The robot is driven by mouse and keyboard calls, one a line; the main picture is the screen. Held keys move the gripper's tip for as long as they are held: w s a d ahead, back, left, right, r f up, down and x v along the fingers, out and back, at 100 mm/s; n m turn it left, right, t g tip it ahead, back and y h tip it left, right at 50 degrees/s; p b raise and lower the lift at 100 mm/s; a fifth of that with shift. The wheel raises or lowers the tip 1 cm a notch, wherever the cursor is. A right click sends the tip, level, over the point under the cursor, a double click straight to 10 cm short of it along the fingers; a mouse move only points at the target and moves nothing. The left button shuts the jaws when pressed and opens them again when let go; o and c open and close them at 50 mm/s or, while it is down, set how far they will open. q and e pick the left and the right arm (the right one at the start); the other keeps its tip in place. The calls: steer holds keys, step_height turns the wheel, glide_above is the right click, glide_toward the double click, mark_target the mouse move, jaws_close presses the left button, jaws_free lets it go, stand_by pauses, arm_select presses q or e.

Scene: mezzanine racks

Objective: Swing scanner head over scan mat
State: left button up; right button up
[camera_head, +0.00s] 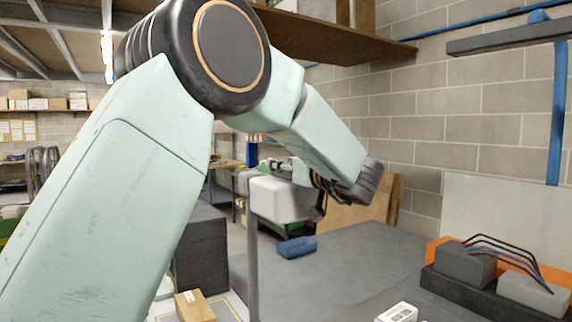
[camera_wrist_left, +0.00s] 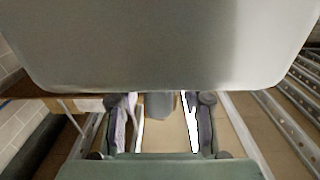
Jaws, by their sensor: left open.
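The scanner head (camera_head: 287,199) is a pale rounded box at the top of a thin grey post (camera_head: 252,262), near the middle of the head view. The scan mat (camera_head: 236,301) seems to be the pale area with a yellow border at the bottom, left of the post; much of it is hidden. My left gripper (camera_head: 290,172) is at the scanner head, partly hidden behind it. In the left wrist view its fingers (camera_wrist_left: 160,122) are apart, with a grey block (camera_wrist_left: 158,105) seen between them. A large pale rounded surface, likely the scanner head (camera_wrist_left: 160,45), fills the top. Contact cannot be told.
A white box (camera_head: 398,312) and a dark tray (camera_head: 455,288) with grey blocks are at right. A wooden shelf (camera_head: 330,37) hangs above.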

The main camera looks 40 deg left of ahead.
arm_select(q)
steer(key=shift+w+a+f, duration=0.1)
steer(key=shift+w+f, duration=0.05)
steer(key=shift+w, duration=0.05)
steer(key=shift+c, duration=1.4)
steer(key=shift+s+a, duration=0.15)
steer(key=shift+s, duration=0.15)
steer(key=c, duration=0.5)
steer(key=shift+w, duration=0.15)
jaws_close()
